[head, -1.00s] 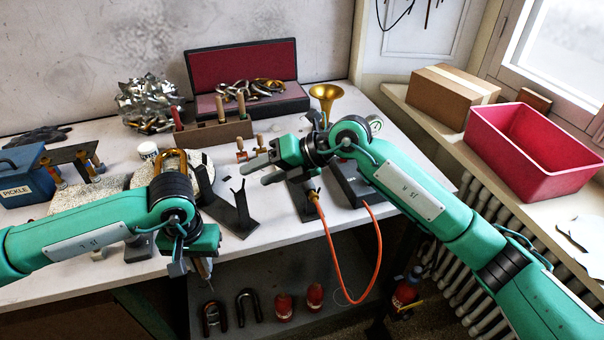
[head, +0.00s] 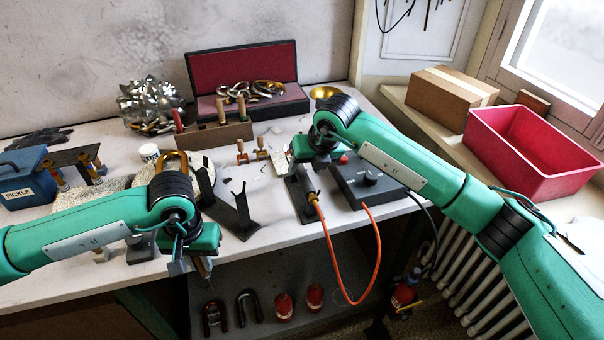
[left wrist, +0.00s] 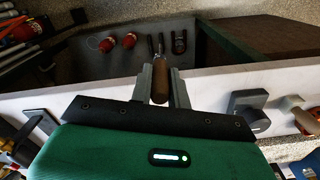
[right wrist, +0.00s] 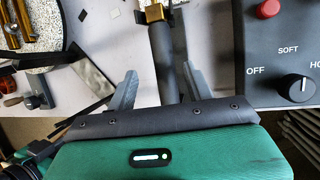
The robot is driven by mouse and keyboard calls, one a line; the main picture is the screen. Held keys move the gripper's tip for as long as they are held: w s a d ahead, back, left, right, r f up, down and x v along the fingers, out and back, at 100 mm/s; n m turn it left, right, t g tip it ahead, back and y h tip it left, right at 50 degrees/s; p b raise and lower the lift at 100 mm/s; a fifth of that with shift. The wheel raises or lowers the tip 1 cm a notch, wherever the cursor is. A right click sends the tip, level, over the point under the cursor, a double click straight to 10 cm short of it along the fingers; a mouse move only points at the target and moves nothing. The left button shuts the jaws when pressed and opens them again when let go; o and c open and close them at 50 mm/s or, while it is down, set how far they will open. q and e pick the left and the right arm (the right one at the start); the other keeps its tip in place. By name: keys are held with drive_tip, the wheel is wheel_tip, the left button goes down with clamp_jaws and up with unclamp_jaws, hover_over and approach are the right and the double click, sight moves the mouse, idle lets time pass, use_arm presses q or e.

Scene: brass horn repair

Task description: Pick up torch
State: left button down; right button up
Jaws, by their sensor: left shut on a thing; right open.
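The torch (right wrist: 162,55) shows in the right wrist view as a dark handle with a brass fitting. In the head view its brass end (head: 313,197) joins an orange hose, and the rest is mostly hidden by my right gripper and the dark stand. My right gripper (right wrist: 159,82) is open, with one finger on each side of the handle; I cannot tell whether they touch it. It also shows in the head view (head: 299,165). My left gripper (head: 188,265), near the table's front edge, is shut on a wooden-handled tool (left wrist: 160,80).
A dark control box (head: 368,180) with a red button and a knob stands right of the torch. The orange hose (head: 377,245) hangs off the front edge. A dark V-shaped stand (head: 235,215) is to the left. A wooden tool rack (head: 215,135) is behind.

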sight(304, 173)
drive_tip(key=x, duration=0.1)
drive_tip(key=p+x, duration=0.1)
drive_tip(key=x, duration=0.3)
drive_tip(key=shift+w+d+f, duration=0.1)
drive_tip(key=shift+d+f, duration=0.1)
drive_tip(key=c, duration=1.1)
